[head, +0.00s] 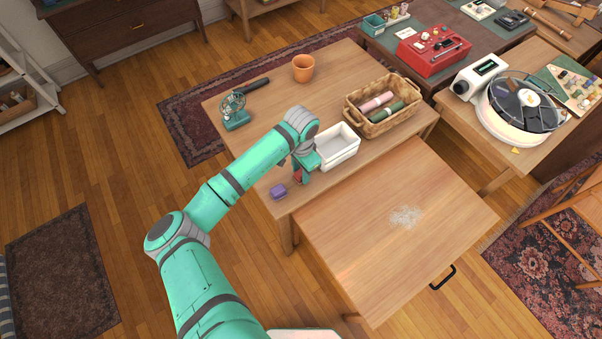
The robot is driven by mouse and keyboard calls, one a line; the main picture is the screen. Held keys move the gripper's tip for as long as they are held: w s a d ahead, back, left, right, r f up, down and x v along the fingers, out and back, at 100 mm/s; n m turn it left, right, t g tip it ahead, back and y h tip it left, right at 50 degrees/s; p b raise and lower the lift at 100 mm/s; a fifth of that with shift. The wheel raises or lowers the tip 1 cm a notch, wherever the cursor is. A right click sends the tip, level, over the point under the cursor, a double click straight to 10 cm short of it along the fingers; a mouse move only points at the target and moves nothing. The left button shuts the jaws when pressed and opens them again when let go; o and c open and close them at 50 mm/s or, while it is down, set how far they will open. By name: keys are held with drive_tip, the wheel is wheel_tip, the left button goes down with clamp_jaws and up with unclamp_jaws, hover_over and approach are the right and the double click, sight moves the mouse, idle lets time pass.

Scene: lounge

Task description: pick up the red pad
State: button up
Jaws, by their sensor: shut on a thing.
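My gripper (301,178) is at the near left part of the wooden table, pointing down, beside the white tray. It is shut on the red pad (298,173), of which only a small reddish part shows between the fingers. My wrist hides most of the pad. I cannot tell whether the pad touches the tabletop.
A purple block (278,191) lies just left of my gripper. A white tray (338,160) stands close on the right, with a wicker basket (355,117) beyond it. A small teal fan (235,118) and an orange pot (303,68) stand farther back. The front panel is mostly clear.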

drive_tip(key=s+d+r, duration=0.2)
drive_tip(key=s+r, duration=0.4)
drive_tip(key=s+d+r, duration=0.2)
drive_tip(key=s+r, duration=0.4)
drive_tip(key=s, duration=0.1)
drive_tip(key=shift+s+d, duration=0.15)
drive_tip(key=shift+d, duration=0.2)
